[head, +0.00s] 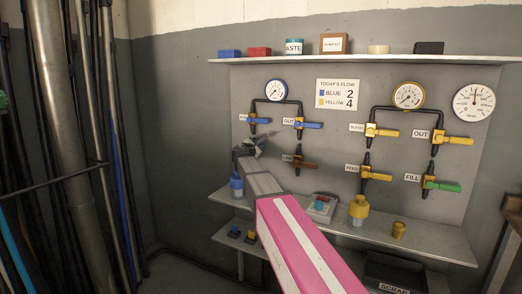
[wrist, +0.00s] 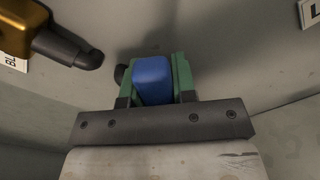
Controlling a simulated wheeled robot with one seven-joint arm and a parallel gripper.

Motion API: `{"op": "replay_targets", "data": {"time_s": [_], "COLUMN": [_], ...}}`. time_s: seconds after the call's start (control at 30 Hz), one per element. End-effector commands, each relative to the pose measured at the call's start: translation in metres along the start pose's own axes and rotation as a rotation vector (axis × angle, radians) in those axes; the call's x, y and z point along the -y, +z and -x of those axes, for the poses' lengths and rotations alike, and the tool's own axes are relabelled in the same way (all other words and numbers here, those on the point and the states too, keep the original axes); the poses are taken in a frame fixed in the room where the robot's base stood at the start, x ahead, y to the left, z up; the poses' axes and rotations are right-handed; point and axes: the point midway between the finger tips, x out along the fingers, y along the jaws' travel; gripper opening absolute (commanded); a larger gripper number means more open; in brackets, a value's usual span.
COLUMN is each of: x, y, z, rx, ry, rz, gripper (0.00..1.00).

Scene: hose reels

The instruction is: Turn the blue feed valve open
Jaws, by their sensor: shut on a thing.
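My gripper (head: 252,143) is at the left end of the grey valve panel, below a blue-handled valve (head: 258,121). In the wrist view its green fingers (wrist: 153,80) are shut on a blue handle (wrist: 152,78), one finger on each side. In the head view my gripper and arm cover this spot, so the valve body and the handle's angle cannot be made out. I take the held handle to be the blue feed valve; its label is hidden. Another blue handle (head: 308,125) sits to the right by an OUT label.
A brown handle (head: 304,164) is close to the right of my arm. Yellow handles (head: 382,132) and a green one (head: 443,186) are farther right. A lower shelf (head: 430,240) holds a blue-capped bottle (head: 237,185) and a yellow one (head: 358,208). Dark poles stand at left.

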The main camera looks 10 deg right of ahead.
Motion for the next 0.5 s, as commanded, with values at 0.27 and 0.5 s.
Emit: {"op": "replay_targets", "data": {"time_s": [0.27, 0.5], "x": [-0.018, -0.030], "y": [-0.003, -0.008], "z": [-0.001, 0.000], "rx": [-0.001, -0.001], "ry": [0.001, 0.001], "rz": [0.259, 0.452], "gripper": [0.00, 0.00]}}
